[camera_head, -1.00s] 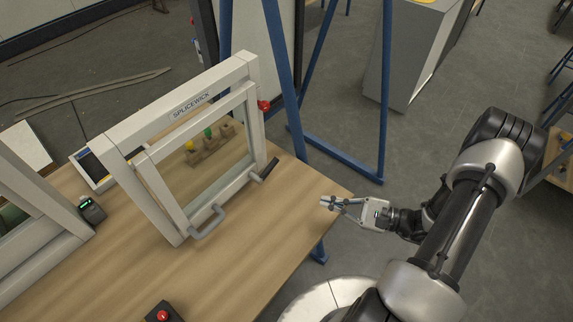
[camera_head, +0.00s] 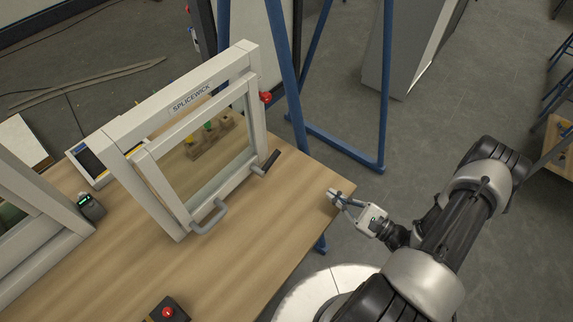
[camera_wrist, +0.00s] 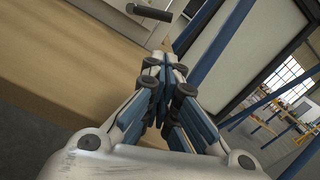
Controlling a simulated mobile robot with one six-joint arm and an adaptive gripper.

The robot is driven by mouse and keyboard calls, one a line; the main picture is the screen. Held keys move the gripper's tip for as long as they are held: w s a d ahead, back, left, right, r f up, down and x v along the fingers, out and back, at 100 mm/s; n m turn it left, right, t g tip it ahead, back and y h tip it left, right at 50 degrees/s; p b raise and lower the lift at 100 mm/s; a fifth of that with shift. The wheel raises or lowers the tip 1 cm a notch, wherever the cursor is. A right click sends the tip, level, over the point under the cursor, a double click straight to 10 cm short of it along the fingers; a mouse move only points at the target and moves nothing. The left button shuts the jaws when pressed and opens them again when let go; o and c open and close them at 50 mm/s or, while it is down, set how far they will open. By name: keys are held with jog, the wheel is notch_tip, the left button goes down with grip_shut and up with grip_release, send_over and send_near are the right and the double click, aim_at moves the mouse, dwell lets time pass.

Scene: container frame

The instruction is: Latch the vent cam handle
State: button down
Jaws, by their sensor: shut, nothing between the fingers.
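The vent is a pale framed window (camera_head: 174,101) labelled SPLICEWICK, standing upright on the wooden table. The black cam handle (camera_head: 268,163) sits at the sash's lower right corner and slants up to the right. It also shows at the top of the wrist view (camera_wrist: 149,12), beyond my fingertips. I cannot tell whether the sash sits fully flush. My gripper (camera_head: 334,195) is shut and empty by the table's right edge, right of the handle and apart from it. Its closed fingers fill the wrist view's middle (camera_wrist: 166,68).
The wooden table (camera_head: 255,226) is clear between vent and gripper. A red button box (camera_head: 168,311) is at the front. Blue posts (camera_head: 386,90) stand behind. Coloured knobs on a block (camera_head: 209,140) show through the pane.

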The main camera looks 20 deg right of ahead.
jog(key=b+x, duration=0.2)
jog(key=x, duration=1.6)
jog(key=shift+a+b, duration=0.1)
jog(key=shift+b, duration=0.3)
